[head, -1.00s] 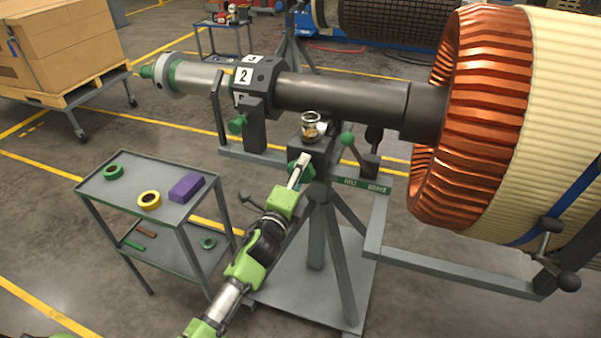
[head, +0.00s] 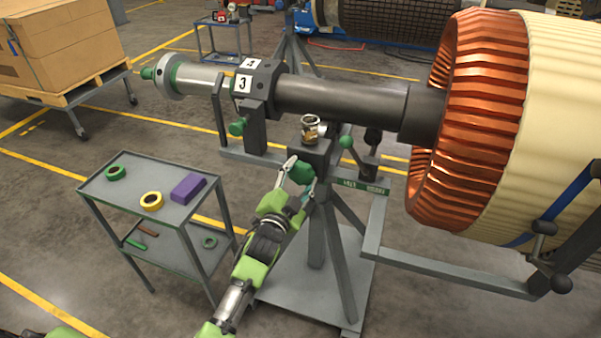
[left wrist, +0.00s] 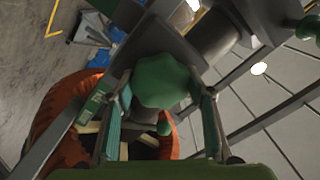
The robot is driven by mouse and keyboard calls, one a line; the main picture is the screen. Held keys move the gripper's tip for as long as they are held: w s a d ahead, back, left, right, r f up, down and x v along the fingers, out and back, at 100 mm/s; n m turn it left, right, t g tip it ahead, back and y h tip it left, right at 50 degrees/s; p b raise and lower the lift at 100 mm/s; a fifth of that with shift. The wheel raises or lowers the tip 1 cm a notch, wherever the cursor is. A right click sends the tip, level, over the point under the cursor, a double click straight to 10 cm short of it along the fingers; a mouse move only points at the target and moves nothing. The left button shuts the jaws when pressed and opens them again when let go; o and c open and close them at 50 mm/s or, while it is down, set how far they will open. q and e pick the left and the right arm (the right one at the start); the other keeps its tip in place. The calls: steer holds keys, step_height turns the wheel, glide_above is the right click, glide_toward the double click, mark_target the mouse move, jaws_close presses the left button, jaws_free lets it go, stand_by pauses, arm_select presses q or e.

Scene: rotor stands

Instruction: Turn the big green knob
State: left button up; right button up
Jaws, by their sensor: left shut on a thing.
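The big green knob (head: 300,171) is on the front of the dark block on the rotor stand, below a small glass jar. My left gripper (head: 302,174) has one finger on each side of the knob and is shut on it. In the left wrist view the green knob (left wrist: 163,82) sits between the two fingers and its faceted face fills the gap. The black collar (head: 257,78) on the shaft shows a number 3 plate at its front.
The glass jar (head: 310,127) stands on the block just above the knob. A smaller green-knobbed lever (head: 346,142) is to the right. A grey cart (head: 130,188) with tape rolls and a purple box stands at left. The copper-wound rotor (head: 470,120) fills the right.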

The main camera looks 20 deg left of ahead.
arm_select(q)
steer(key=n+p, duration=0.1)
steer(key=n, duration=0.2)
steer(key=shift+n, duration=0.3)
steer(key=shift+f+n+p, duration=0.1)
steer(key=shift+n+p, duration=0.25)
steer(key=shift+n, duration=1.05)
steer(key=o, duration=1.1)
steer(key=shift+s, duration=0.1)
steer(key=s, duration=1.2)
steer(key=shift+a, duration=0.2)
